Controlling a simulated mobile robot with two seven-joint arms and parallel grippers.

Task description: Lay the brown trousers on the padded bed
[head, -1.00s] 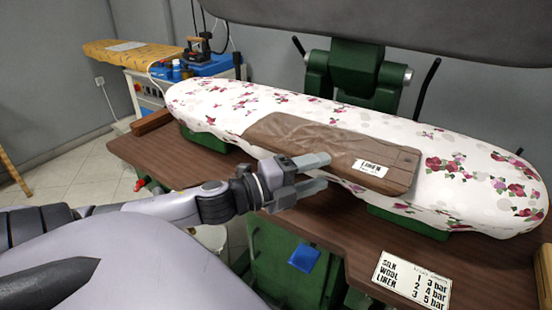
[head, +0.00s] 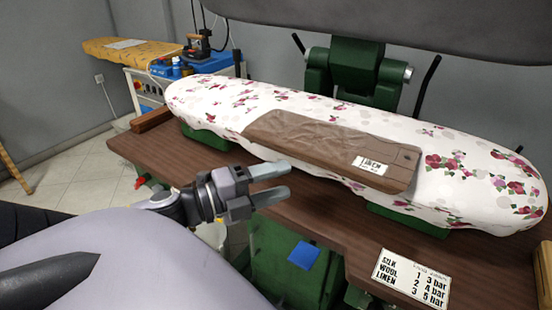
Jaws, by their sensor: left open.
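The brown trousers (head: 320,143) lie folded flat on the padded bed (head: 225,101), along its front side near the middle. A white label reading LINEN (head: 371,166) is on their right part. The padded bed has a white cover with pink and red flowers. My left gripper (head: 285,181) is open and empty, in front of the bed's near edge and apart from the trousers. Its two fingers point right. My right gripper is not in view.
The brown table (head: 185,160) under the bed carries a card with bar values (head: 412,278) at the front right. A dark upper press plate (head: 420,30) hangs above the bed. An iron (head: 198,47) and a yellow ironing board (head: 125,50) stand at the back left.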

